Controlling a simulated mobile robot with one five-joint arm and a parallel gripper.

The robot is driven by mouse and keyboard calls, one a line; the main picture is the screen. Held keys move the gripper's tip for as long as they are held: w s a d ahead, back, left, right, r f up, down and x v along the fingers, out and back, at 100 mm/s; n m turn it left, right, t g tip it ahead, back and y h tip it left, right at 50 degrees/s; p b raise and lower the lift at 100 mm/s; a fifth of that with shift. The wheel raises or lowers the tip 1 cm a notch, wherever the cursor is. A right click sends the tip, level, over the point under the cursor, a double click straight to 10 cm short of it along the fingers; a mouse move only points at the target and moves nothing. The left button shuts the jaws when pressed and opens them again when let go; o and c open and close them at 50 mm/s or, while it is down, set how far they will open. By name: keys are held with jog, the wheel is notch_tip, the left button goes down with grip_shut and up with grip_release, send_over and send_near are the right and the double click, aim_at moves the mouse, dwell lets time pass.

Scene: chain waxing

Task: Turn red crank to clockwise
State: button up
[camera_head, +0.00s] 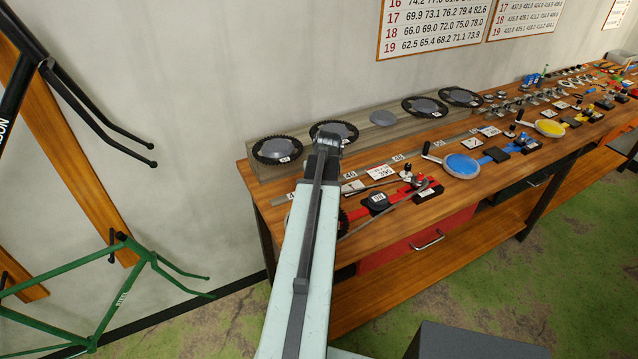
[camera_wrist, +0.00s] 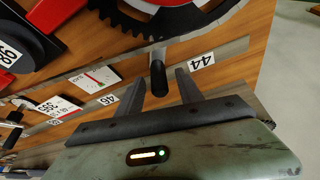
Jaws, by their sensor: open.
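The red crank (camera_wrist: 185,12) shows at the top of the wrist view as a red disc with a black toothed rim, cut off by the frame edge. Its handle, a black grip (camera_wrist: 157,80) on a grey pin, points toward my gripper. My gripper (camera_wrist: 159,76) is open, with one finger on each side of the black grip's end. I cannot tell whether either finger touches it. In the head view my gripper (camera_head: 325,140) is over the left end of the bench, and my arm hides most of the crank. Part of its toothed rim (camera_head: 343,223) shows beside the arm.
The wooden bench (camera_head: 262,198) carries a red fixture (camera_head: 408,192), a blue crank (camera_head: 462,165) and a yellow crank (camera_head: 549,128). Several dark chainrings (camera_head: 277,149) lie on a raised ledge at the back wall. A green frame (camera_head: 100,282) stands at left.

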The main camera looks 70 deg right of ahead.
jog(key=p+v, duration=0.5)
jog(key=v, duration=0.1)
jog(key=shift+r, duration=0.35)
jog(key=shift+s+a, duration=0.15)
